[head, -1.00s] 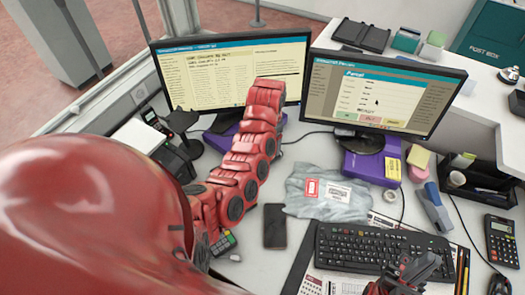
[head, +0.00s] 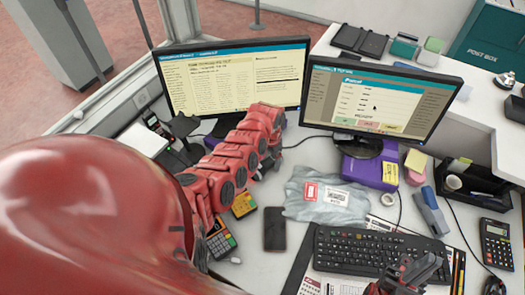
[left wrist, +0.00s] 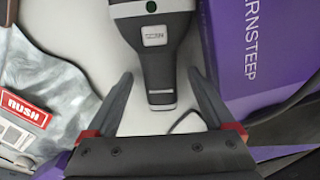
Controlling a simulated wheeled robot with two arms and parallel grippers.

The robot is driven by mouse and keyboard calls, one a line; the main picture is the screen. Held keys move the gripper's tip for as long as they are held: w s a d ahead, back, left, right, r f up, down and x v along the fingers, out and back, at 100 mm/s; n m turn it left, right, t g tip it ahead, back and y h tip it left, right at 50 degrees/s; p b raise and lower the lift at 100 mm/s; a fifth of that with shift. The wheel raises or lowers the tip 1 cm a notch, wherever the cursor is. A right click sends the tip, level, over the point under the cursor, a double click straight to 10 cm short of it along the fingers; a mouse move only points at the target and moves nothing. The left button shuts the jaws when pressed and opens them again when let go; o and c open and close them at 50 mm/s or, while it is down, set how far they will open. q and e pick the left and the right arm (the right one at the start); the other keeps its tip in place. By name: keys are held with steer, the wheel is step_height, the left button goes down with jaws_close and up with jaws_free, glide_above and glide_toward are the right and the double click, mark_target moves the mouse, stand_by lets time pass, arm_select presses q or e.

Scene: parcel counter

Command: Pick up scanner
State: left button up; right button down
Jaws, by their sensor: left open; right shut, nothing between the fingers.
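The scanner (left wrist: 152,45) shows in the left wrist view, dark grey and black with a light label and a green mark. Its handle points toward my left gripper (left wrist: 161,76). The gripper is open, with one finger on each side of the handle's end and a gap on both sides. I cannot make out the scanner in the head view, where my left arm covers part of the counter. The left fingers are also hidden there. My right gripper (head: 430,266) is shut and empty over the keyboard's lower right part.
A grey RUSH parcel (left wrist: 38,92) lies left of the scanner and a purple box (left wrist: 262,50) stands close on its right. In the head view are two monitors (head: 235,80), a phone (head: 275,229), a keyboard (head: 365,248) and a card terminal (head: 220,240).

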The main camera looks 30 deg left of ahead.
arm_select(q)
jaws_close()
stand_by(0.6)
steer(key=shift+r, duration=0.1)
